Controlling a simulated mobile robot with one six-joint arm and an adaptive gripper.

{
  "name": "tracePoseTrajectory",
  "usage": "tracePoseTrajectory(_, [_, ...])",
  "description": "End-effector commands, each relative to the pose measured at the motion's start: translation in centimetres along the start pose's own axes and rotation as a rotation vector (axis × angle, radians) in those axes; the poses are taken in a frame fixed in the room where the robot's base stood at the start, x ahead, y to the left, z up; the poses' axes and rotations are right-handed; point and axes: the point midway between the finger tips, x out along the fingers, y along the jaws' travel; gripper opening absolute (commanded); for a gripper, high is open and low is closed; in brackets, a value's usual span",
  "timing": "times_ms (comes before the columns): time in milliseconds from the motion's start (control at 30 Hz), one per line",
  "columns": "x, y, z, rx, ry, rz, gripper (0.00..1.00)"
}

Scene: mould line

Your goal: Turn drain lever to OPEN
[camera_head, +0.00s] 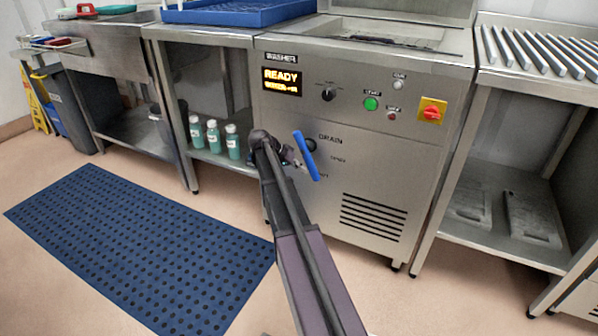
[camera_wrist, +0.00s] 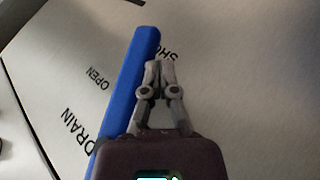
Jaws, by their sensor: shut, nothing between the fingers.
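The blue drain lever (camera_head: 308,160) is on the washer's front panel, below the word DRAIN. It slants down to the right, its lower end by the SHUT label. In the wrist view the lever (camera_wrist: 139,75) crosses the picture, with OPEN to its left and the partly hidden SHUT to its right. My gripper (camera_wrist: 160,66) is shut and empty, its fingertips at the right side of the lever near its far end. I cannot tell whether they touch it. In the head view my gripper (camera_head: 291,160) is just left of the lever, partly hidden by my arm.
The washer (camera_head: 385,130) shows READY. A red and yellow switch (camera_head: 432,110) is at its upper right. Several bottles (camera_head: 213,135) stand on the shelf to the left. A blue mat (camera_head: 140,245) lies on the floor. A rack table (camera_head: 500,235) stands right of the washer.

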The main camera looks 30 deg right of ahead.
Motion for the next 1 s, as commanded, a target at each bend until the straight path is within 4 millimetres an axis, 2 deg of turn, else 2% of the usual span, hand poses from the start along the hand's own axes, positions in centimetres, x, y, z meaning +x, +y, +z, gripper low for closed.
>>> tracePoseTrajectory(567, [0.9, 0.3, -0.4, 0.009, -0.009, 0.007, 0.0])
tracePoseTrajectory(1000, [0.1, -2.9, 0.6, 0.007, -0.008, 0.007, 0.0])
